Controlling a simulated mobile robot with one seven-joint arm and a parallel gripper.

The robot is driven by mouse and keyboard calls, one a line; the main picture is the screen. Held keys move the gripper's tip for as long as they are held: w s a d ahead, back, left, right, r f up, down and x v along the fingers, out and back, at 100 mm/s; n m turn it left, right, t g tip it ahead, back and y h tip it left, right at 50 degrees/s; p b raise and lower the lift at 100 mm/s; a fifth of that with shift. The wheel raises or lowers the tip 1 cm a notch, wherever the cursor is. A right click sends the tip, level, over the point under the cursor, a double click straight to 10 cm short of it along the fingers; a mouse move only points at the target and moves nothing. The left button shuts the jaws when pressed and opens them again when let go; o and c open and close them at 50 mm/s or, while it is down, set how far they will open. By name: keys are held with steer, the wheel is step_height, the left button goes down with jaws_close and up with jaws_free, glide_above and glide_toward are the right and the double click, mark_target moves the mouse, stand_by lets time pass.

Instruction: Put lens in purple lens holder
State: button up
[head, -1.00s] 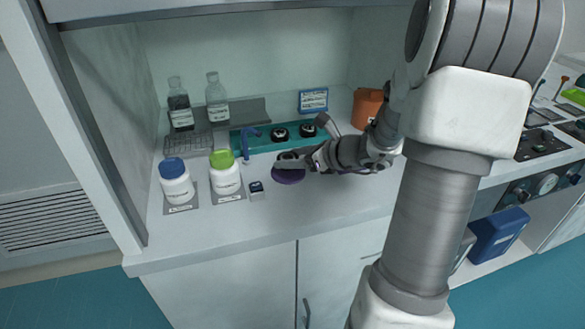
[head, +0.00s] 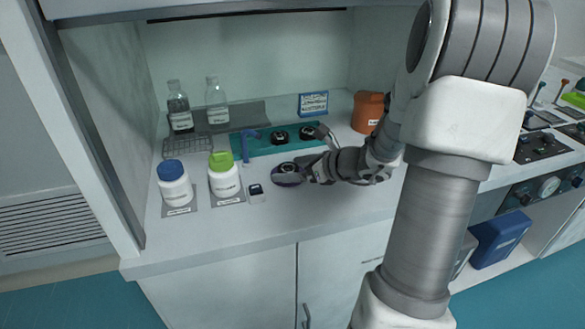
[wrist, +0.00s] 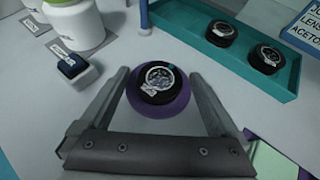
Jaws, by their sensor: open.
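A black round lens (wrist: 157,83) with a white-marked face sits on the purple lens holder (wrist: 160,109) in the wrist view. It looks roughly centred, with purple rim showing mostly on the near side. In the head view the lens (head: 289,167) and the purple holder (head: 286,183) show at the tip of my arm, partly covered by my gripper. My gripper (wrist: 158,77) is open, with one finger on each side of the lens and holder. Gaps show between the fingers and the lens. Whether the lens is fully seated cannot be told.
Two more black round pieces (head: 279,137) (head: 307,132) stand on the teal tray (head: 240,147) behind. A small dark-topped box (head: 256,191), white jars (head: 224,182) (head: 174,186) and a blue stand (head: 247,146) are to the left. An orange container (head: 368,112) is back right. The front counter is clear.

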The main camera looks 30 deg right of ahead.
steer(key=shift+r, duration=0.3)
steer(key=p+v, duration=0.3)
steer(key=v, duration=0.9)
steer(key=shift+f, duration=0.15)
stand_by(1.5)
